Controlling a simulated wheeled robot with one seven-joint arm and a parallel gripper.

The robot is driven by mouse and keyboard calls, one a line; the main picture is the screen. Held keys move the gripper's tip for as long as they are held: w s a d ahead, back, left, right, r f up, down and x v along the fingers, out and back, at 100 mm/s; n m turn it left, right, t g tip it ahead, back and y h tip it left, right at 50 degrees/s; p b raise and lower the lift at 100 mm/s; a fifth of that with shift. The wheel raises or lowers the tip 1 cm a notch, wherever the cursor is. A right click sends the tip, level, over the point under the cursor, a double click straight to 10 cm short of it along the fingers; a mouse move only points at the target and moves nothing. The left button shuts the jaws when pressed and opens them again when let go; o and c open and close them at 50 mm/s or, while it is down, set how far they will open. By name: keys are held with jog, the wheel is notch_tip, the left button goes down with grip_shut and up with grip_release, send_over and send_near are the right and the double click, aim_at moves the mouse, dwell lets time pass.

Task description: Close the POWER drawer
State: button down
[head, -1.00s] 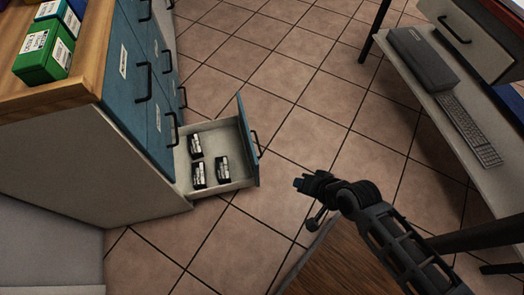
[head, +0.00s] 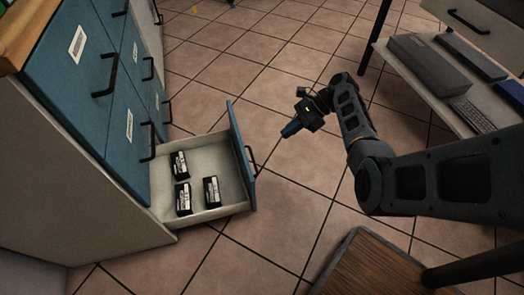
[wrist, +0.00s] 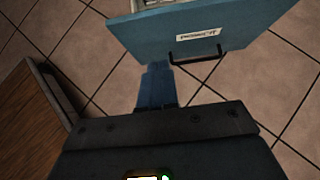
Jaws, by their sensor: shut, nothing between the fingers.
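The open drawer (head: 205,212) is pulled out at the bottom of the blue-fronted cabinet, with several black labelled packs inside. In the wrist view its blue front (wrist: 240,25) has a label that seems to read POWER, and a dark bar handle (wrist: 197,55). My gripper (head: 290,130) is to the right of the drawer front in the head view, above the floor and apart from it. In the wrist view my blue gripper fingers (wrist: 156,80) are together and empty, pointing toward the drawer front, left of the handle.
The cabinet's other drawers (head: 125,120) are shut. A wooden-topped piece (head: 370,270) is at the lower middle. Tiled floor (head: 235,80) is clear behind the open drawer.

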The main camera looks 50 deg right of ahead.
jog(key=w+a+r+b+x, duration=0.1)
jog(key=b+x, duration=0.4)
jog(key=x, duration=0.7)
jog(key=shift+w+a+r, duration=0.2)
jog(key=shift+a+r, duration=0.1)
jog(key=shift+a, duration=0.2)
jog(key=shift+a, duration=0.1)
jog(key=w+a+p, duration=0.1)
jog(key=w+a, duration=0.7)
jog(key=a, duration=0.3)
jog(key=w+a+p, duration=0.1)
jog(key=w+a, duration=0.6)
jog(key=a, duration=0.5)
jog(key=shift+w, duration=0.35)
